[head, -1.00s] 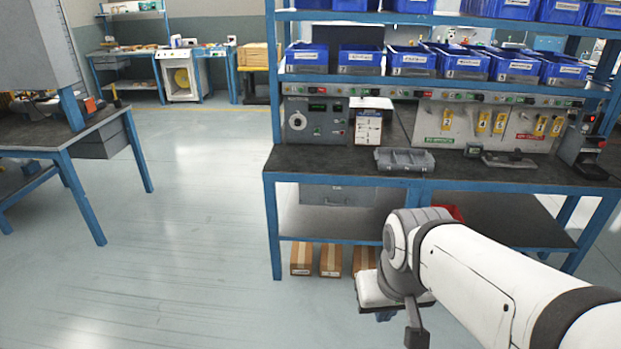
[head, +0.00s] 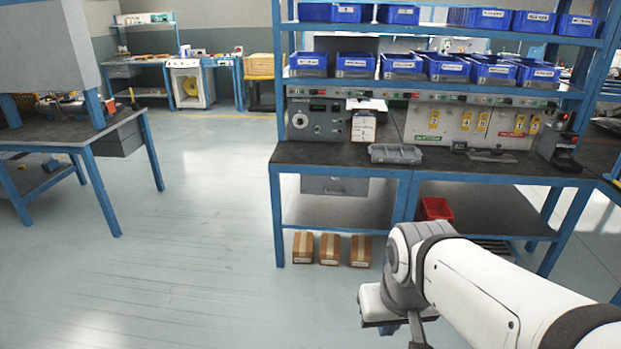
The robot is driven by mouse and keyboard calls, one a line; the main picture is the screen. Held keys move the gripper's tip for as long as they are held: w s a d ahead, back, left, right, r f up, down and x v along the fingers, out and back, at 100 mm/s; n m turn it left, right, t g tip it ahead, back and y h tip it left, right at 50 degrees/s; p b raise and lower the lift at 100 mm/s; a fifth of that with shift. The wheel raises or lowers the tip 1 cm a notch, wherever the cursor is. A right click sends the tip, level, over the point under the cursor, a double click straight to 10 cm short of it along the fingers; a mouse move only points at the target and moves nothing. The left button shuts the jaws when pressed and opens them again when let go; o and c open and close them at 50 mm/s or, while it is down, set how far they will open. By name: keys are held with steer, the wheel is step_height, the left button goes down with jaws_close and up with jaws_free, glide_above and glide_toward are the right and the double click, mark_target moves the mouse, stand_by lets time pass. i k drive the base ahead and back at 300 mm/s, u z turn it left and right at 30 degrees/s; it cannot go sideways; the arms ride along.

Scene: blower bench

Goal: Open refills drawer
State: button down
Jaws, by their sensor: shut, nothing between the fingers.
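A grey drawer (head: 335,185) hangs under the left part of the workbench top, and its front looks flush and closed. Its label is too small to read, so I cannot tell whether it is the refills drawer. My gripper (head: 388,329) is at the lower right of the head view, at the end of my white arm. It points down and is partly hidden by my wrist. It is shut and empty, in front of the bench and well apart from the drawer.
The bench top (head: 330,156) holds a grey tray (head: 396,154) and a clipboard (head: 364,126). Blue bins (head: 403,67) line the shelves above. A red bin (head: 436,209) is on the lower shelf, and cardboard boxes (head: 330,249) stand below. The floor to the left is free.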

mark_target(310, 184)
steer(key=z, duration=0.15)
steer(key=i, duration=0.85)
steer(key=u, duration=0.15)
steer(key=k, duration=0.6)
steer(key=z, duration=0.7)
steer(key=i, duration=1.65)
steer(key=u, duration=0.45)
